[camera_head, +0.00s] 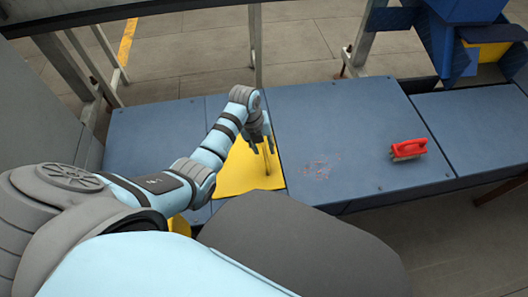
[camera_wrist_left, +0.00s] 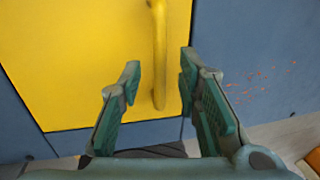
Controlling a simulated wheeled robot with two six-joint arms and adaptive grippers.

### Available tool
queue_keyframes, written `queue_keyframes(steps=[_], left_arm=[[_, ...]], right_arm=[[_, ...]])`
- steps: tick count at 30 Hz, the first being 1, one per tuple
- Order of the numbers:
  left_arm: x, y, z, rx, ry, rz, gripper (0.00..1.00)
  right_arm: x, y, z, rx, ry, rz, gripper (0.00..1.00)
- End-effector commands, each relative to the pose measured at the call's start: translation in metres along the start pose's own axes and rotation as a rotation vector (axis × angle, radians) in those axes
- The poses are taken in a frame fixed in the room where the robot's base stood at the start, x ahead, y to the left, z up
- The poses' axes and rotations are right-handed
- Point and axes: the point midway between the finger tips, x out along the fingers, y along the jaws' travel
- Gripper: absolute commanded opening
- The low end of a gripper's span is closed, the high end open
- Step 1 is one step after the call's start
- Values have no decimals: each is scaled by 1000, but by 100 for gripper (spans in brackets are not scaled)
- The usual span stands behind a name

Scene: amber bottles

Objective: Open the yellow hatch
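The yellow hatch (camera_head: 232,178) is a flat panel set in the blue worktop, and it looks closed. It fills the upper left of the left wrist view (camera_wrist_left: 75,65). Its yellow bar handle (camera_wrist_left: 159,45) runs along the hatch's right side. My left gripper (camera_head: 266,142) is over the right part of the hatch, at the handle. In the left wrist view its two green-padded fingers (camera_wrist_left: 160,72) are apart, with the handle showing between them. I cannot tell whether the handle is within the fingers' depth or beyond them. My right gripper is not in view.
A red brush (camera_head: 408,149) lies on the blue worktop (camera_head: 345,115) to the right. Red scratch-like marks (camera_head: 318,167) are on the surface between hatch and brush. Blue boxes (camera_head: 465,40) stand at the back right. The worktop left of the hatch is clear.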

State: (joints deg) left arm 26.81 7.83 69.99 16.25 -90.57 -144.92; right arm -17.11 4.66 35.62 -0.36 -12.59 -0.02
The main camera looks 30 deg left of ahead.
Motion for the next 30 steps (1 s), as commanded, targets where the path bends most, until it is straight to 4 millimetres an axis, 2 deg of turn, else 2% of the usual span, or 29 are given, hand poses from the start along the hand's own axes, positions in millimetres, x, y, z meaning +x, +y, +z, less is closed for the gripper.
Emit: queue_keyframes(steps=[1,3,6,11,17,30], left_arm=[[10,0,0,0,1,0,31],[14,0,0,0,-1,-1,31],[15,0,0,0,-1,-1,31],[14,0,0,0,-1,-1,31],[14,0,0,0,-1,0,0],[10,3,0,-5,-1,-8,0]], right_arm=[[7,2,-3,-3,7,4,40],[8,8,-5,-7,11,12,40],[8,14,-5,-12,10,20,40],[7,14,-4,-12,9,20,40],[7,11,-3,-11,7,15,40],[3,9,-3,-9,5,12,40]])
